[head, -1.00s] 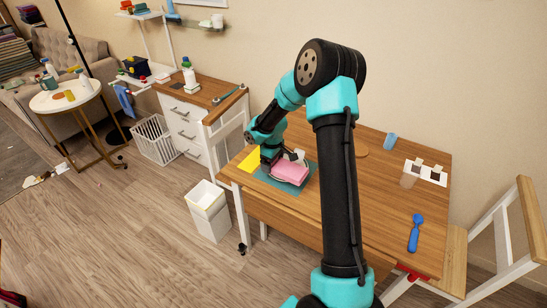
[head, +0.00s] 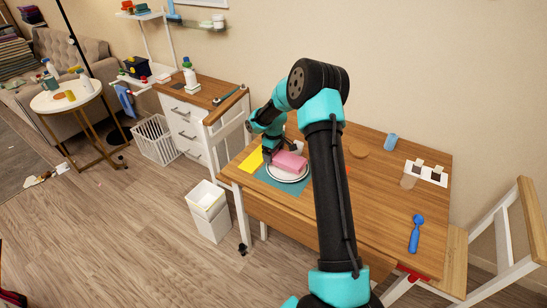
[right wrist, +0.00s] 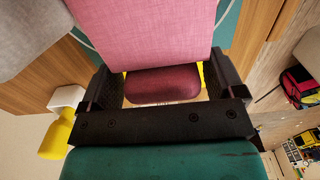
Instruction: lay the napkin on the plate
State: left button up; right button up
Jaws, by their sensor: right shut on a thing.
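The pink napkin (head: 290,160) is between the fingers of my right gripper (head: 275,155), which is shut on its edge. It is over the white plate (head: 288,180), whose near rim shows below it. The right wrist view shows the napkin (right wrist: 145,35) stretching away from the gripper (right wrist: 165,85), with bits of the plate's rim (right wrist: 84,41) beside it. The napkin looks slightly raised; whether any of it touches the plate cannot be told. My left gripper is not in view.
The plate is on a teal mat (head: 272,184) beside a yellow sheet (head: 251,160) on the wooden table (head: 375,215). A blue spoon-like tool (head: 415,235), a blue item (head: 390,142) and a white card (head: 432,175) are at the right. A white bin (head: 209,215) stands on the floor.

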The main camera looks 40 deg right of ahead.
jog(key=shift+f, duration=1.2)
jog(key=shift+f, duration=0.35)
jog(key=o, duration=0.7)
notch_tip(320, 180, up, 13)
jog(key=shift+f, duration=0.15)
